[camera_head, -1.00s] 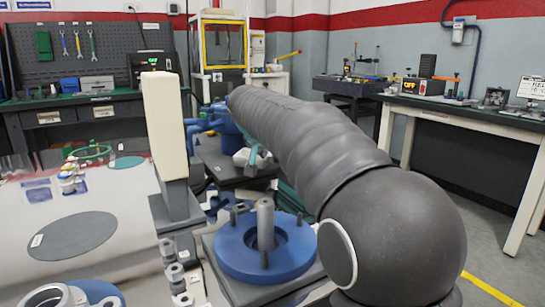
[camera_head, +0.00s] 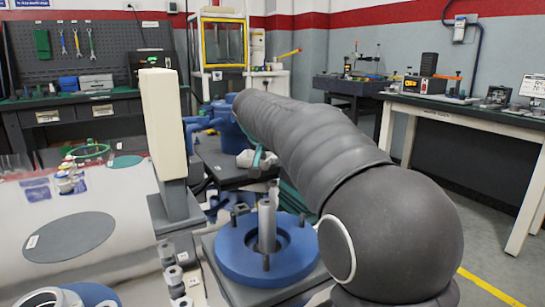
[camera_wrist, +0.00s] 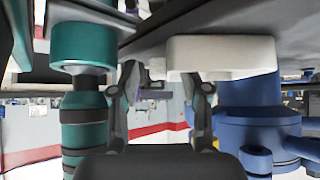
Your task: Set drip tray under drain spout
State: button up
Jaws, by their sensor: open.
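A white, shallow block-like piece, probably the drip tray (camera_wrist: 222,55), lies against the dark bench surface in the wrist view, which looks upside down. It also shows as a pale shape on the dark bench in the head view (camera_head: 244,159). My gripper (camera_wrist: 163,85) is open. Its right finger overlaps the white piece in the picture; I cannot tell whether they touch. Beside it is a blue pump-like body (camera_wrist: 260,125), also in the head view (camera_head: 224,118). I cannot make out the drain spout.
A teal cylindrical fitting (camera_wrist: 85,120) stands close to the left finger. In the head view, a blue flange (camera_head: 240,265) with a grey post and a cream upright block (camera_head: 162,125) stand in front. The floor at right (camera_head: 480,245) is clear.

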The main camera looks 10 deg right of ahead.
jog(key=shift+r, duration=0.25)
jog(key=p+v, duration=0.1)
jog(key=v, duration=1.1)
jog(key=shift+f, duration=0.15)
dwell(0.7)
